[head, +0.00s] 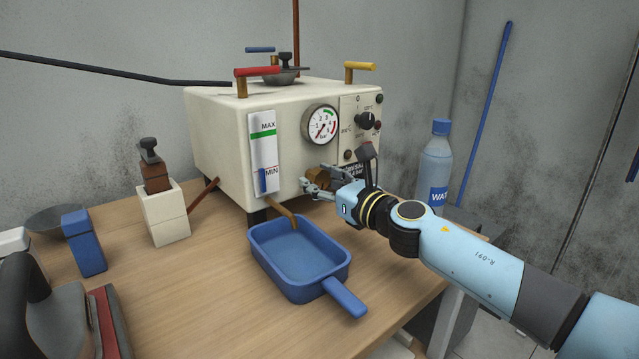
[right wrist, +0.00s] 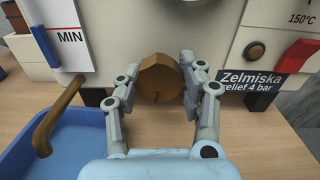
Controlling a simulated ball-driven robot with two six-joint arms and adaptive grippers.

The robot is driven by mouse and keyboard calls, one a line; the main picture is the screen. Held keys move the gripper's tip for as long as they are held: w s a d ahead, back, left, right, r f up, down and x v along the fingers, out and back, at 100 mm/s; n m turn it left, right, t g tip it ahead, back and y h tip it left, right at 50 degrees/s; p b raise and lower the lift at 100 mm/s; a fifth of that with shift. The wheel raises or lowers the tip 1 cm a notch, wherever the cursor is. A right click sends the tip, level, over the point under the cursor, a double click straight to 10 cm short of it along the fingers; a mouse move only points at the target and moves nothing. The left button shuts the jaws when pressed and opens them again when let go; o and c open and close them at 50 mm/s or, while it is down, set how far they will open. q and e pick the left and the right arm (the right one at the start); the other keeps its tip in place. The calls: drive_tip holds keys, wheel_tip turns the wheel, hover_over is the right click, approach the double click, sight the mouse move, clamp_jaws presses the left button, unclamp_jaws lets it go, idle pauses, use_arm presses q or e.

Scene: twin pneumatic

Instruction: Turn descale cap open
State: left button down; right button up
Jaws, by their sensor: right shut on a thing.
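The descale cap is a brown, many-sided knob (head: 317,176) low on the front of the cream boiler (head: 222,150). In the right wrist view the cap (right wrist: 161,78) sits between the two fingers, with a small dark mark low on its face. My right gripper (head: 313,186) is shut on the cap, one finger on each side (right wrist: 160,85). In the head view the fingers partly hide it. My left gripper is not in view.
A blue tray with a handle (head: 318,290) stands below a brown spout (head: 282,214), left of my right gripper. A water bottle (head: 436,165) stands right of the boiler. A dark lever (head: 367,158) is just above my right gripper. The front right of the table is clear.

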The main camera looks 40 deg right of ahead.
drive_tip(key=shift+f+n, duration=0.2)
drive_tip(key=shift+n, duration=0.8)
drive_tip(key=o, duration=1.2)
drive_tip(key=shift+r, duration=0.1)
drive_tip(key=shift+s, duration=0.1)
drive_tip(key=shift+s+d, duration=0.15)
drive_tip(key=shift+s, duration=1.7)
drive_tip(key=shift+s+d, duration=0.15)
drive_tip(key=shift+s, duration=1.7)
